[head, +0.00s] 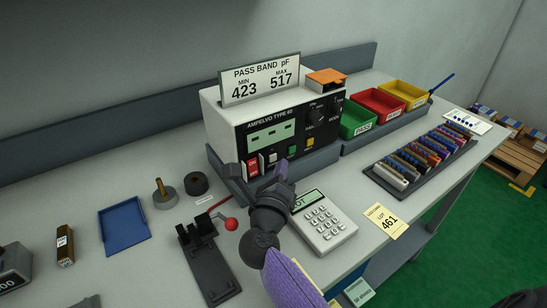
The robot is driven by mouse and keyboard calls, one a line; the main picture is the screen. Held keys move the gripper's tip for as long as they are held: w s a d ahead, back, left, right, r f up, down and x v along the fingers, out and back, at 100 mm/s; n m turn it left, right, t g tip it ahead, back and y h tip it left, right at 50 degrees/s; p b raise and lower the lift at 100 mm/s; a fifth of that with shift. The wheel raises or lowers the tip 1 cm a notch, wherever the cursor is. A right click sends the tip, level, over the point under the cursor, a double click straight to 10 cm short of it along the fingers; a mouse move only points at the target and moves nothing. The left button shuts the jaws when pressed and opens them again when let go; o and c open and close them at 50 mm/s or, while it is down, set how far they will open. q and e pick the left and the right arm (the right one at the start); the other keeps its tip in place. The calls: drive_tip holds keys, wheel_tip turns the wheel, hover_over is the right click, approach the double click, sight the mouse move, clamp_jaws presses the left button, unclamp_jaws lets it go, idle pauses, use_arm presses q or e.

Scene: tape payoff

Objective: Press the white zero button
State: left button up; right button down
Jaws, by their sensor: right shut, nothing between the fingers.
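The instrument (222,126) stands against the back wall, with a black front panel. A small white button (272,157) sits low on that panel, right of the red switch (253,167) and left of a green button (291,150). I take it for the zero button; its label is too small to read. My right gripper (270,176) is shut and empty, just in front of and below the white button. I cannot tell whether it touches the panel. It hides part of the instrument's lower front edge. My left gripper is out of view.
A keypad device (325,224) lies right of my right gripper. A black fixture with a red-knobbed lever (231,224) stands to the left. Green, red and yellow bins (403,93) and a rack of parts (420,158) are at right. A blue tray (124,225) lies at left.

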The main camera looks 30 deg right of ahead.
idle(0.9)
idle(0.3)
drive_tip(key=shift+w, duration=0.4)
drive_tip(key=shift+w, duration=0.35)
idle(0.5)
drive_tip(key=shift+s, duration=0.15)
drive_tip(key=shift+s+r+p, duration=0.1)
drive_tip(key=shift+s+p, duration=0.2)
drive_tip(key=shift+s, duration=0.35)
